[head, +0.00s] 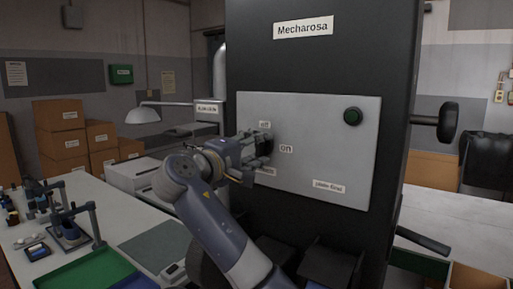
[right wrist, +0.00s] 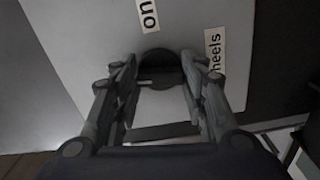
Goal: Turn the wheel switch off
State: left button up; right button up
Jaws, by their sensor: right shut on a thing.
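The wheel switch (right wrist: 160,66) is a dark round knob on a grey panel (head: 325,115) of the black machine. In the right wrist view it lies between my fingertips, beside an "on" label (right wrist: 148,14) and a "wheels" label (right wrist: 215,58). In the head view, an "off" label (head: 265,124) is above the knob and an "on" label is at its lower right. My right gripper (head: 264,149) is shut on the knob and hides most of it, so I cannot tell which way it points. My left gripper is not in view.
A black knob (head: 447,122) sticks out from the machine's right side. A table (head: 140,215) with a green tray (head: 95,272), small tools and a lamp (head: 143,115) stands at left. Cardboard boxes (head: 60,125) are behind.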

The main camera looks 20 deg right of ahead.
jog(key=shift+r+n, duration=0.1)
jog(key=shift+n, duration=0.6)
jog(key=o, duration=0.8)
jog(key=shift+o, duration=1.3)
jog(key=shift+a, duration=0.1)
jog(key=shift+w, duration=0.1)
jog(key=shift+a, duration=0.1)
jog(key=v, duration=1.2)
